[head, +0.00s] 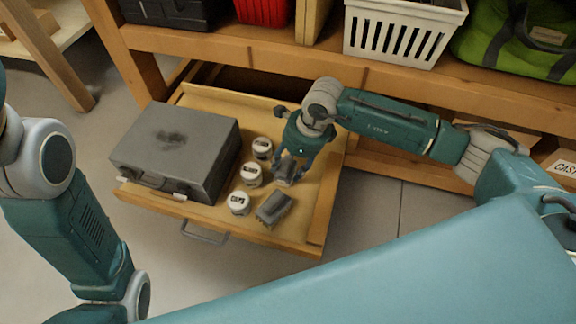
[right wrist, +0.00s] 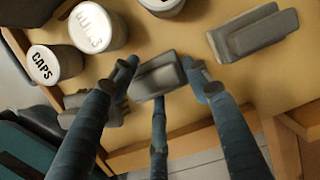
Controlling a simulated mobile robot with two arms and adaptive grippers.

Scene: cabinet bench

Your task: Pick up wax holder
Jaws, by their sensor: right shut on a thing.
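The wax holder appears to be the small dark grey block (right wrist: 156,76) in the right wrist view. It also shows in the head view (head: 286,173), in the open drawer (head: 322,228). My right gripper (head: 287,163) reaches down over it, with its fingers shut on its sides. The fingers partly cover the block, and I cannot tell whether it is clear of the drawer floor. A second grey, channel-shaped piece (right wrist: 252,36) lies apart on the drawer floor. My left arm shows at the left of the head view, but its gripper is out of sight.
A grey brush-like piece (head: 274,208) lies nearer the drawer front. Several white jars (head: 252,174) stand left of my right gripper, one marked CAPS (right wrist: 50,65). A large grey case (head: 178,145) fills the drawer's left side. The shelf (head: 230,40) above carries bins and a green bag.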

